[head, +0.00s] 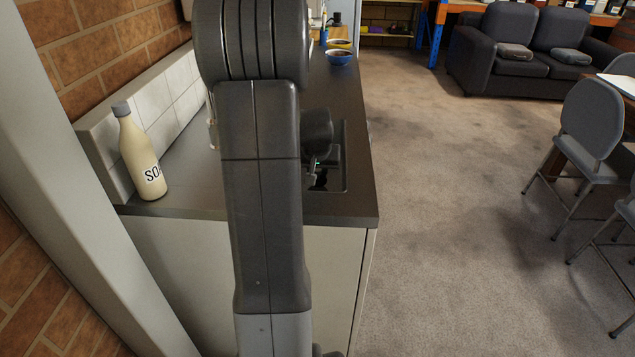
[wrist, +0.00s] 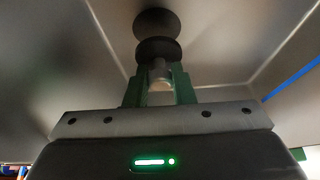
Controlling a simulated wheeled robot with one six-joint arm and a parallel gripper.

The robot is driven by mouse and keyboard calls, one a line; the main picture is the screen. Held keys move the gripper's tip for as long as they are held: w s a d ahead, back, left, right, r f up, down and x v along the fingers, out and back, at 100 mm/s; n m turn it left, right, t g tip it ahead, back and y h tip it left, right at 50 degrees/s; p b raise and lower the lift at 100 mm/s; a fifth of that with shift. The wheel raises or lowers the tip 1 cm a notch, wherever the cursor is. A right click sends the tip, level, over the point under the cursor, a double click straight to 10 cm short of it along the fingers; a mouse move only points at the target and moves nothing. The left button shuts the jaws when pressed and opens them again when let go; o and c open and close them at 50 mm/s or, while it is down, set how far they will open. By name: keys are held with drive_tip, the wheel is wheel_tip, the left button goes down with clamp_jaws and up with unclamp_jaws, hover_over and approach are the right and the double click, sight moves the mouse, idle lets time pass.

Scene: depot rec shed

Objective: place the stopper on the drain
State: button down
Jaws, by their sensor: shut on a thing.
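My gripper (wrist: 160,82) is shut on the stopper (wrist: 158,50), its green fingers on either side of a pale stem with a dark round disc beyond it. The drain (wrist: 155,20) appears as a dark round patch on the grey sink floor just past the stopper. The two nearly line up in the wrist view; I cannot tell whether they touch. In the head view the sink (head: 341,178) is mostly hidden behind my arm, and only a dark bit shows near the gripper.
A cream soap bottle (head: 142,155) stands on the dark counter (head: 190,205) at the left, by the tiled backsplash. Carpet lies open to the right, with chairs (head: 590,125) beyond.

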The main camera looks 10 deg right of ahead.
sight(318, 179)
drive_tip(key=shift+f, duration=1.65)
drive_tip(key=shift+f+b, duration=0.25)
drive_tip(key=shift+b, duration=0.2)
drive_tip(key=c, duration=1.2)
unclamp_jaws()
drive_tip(key=shift+r, duration=0.1)
drive_tip(key=shift+c, duration=0.2)
drive_tip(key=shift+r, duration=0.15)
